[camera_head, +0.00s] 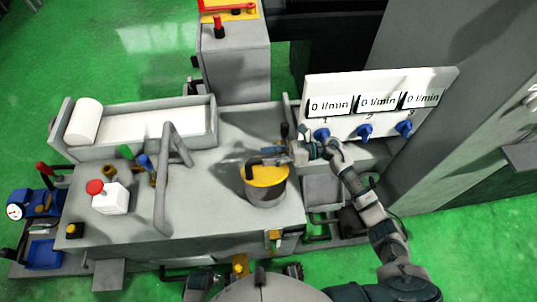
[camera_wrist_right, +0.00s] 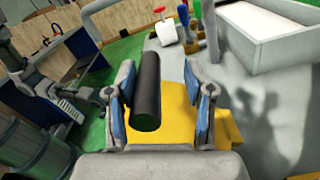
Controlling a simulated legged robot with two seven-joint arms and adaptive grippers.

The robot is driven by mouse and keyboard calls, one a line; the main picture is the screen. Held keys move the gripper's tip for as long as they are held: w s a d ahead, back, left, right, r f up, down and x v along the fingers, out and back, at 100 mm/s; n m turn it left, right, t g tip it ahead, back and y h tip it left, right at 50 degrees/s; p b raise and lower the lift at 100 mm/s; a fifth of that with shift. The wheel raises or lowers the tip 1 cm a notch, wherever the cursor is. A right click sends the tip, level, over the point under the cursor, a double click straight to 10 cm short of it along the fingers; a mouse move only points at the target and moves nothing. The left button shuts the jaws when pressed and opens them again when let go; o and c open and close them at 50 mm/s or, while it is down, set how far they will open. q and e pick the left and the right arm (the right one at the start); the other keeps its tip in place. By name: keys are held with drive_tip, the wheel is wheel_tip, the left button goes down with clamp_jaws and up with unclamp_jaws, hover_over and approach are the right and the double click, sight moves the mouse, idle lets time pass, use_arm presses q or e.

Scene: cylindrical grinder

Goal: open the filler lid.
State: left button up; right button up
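The filler lid (camera_head: 266,177) is a round yellow disc lying on a grey cylindrical filler neck (camera_head: 267,194). It also shows in the right wrist view (camera_wrist_right: 175,125), with a black bar handle (camera_wrist_right: 147,92) on it. In the head view the handle (camera_head: 252,163) is partly hidden by my right gripper (camera_head: 272,153). My right gripper reaches in from the right over the lid. In the right wrist view its two blue-padded fingers (camera_wrist_right: 163,100) are apart, one on each side of the handle, with gaps visible. My left gripper is not in view.
A panel with flow readouts and blue knobs (camera_head: 364,131) stands close behind my right wrist. A bent grey pipe (camera_head: 164,180) and a white box with a red button (camera_head: 108,197) stand left of the filler. The grey top between them is clear.

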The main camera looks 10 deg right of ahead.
drive_tip(key=shift+d, duration=0.1)
drive_tip(key=shift+d, duration=0.35)
drive_tip(key=d, duration=1)
drive_tip(key=shift+d, duration=0.4)
